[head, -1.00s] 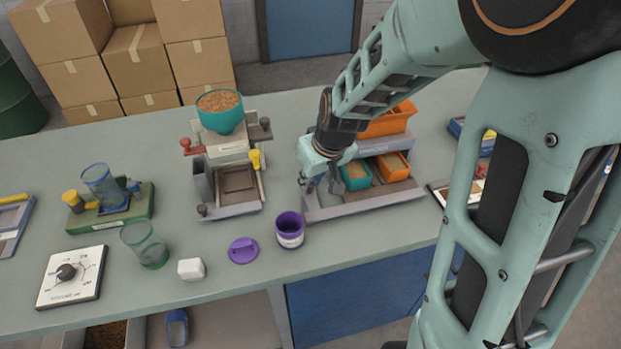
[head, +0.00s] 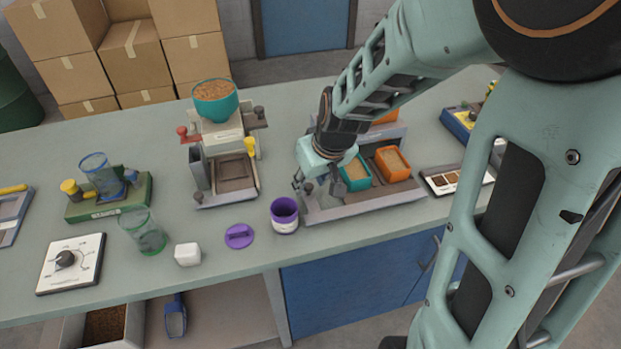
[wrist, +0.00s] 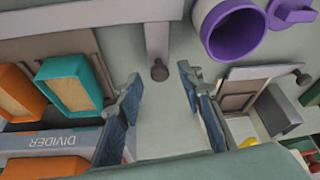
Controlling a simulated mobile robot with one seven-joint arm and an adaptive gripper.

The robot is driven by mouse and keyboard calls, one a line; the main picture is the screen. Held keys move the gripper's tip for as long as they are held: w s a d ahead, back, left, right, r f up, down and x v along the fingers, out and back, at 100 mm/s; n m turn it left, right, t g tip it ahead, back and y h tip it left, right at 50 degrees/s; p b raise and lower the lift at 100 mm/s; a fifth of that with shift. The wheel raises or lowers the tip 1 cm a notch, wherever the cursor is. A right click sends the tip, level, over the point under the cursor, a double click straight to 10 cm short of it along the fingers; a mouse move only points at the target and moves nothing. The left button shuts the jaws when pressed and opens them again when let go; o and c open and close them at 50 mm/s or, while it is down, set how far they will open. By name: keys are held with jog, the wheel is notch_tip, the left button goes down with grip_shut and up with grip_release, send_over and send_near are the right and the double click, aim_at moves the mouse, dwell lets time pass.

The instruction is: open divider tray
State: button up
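The divider tray (head: 355,208) is a grey unit on the bench, right of centre in the head view, with a dark knob (head: 308,187) at its front left corner. A teal bin (head: 355,172) and an orange bin (head: 393,163) with tan contents sit in it. My gripper (head: 309,182) is at the tray's left side, close to the knob. In the wrist view my gripper (wrist: 158,86) has its fingers apart with nothing held. The knob (wrist: 159,71) shows at the gap near the fingertips; contact cannot be told. My wrist hides part of the tray's back.
A purple cup (head: 285,215) stands just left of the tray's front, with a purple lid (head: 239,236) beside it. The filler with a teal bowl (head: 215,100) stands to the left. A sample card (head: 455,181) lies to the right. The far middle bench is clear.

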notch_tip(320, 180, up, 10)
dwell(0.6)
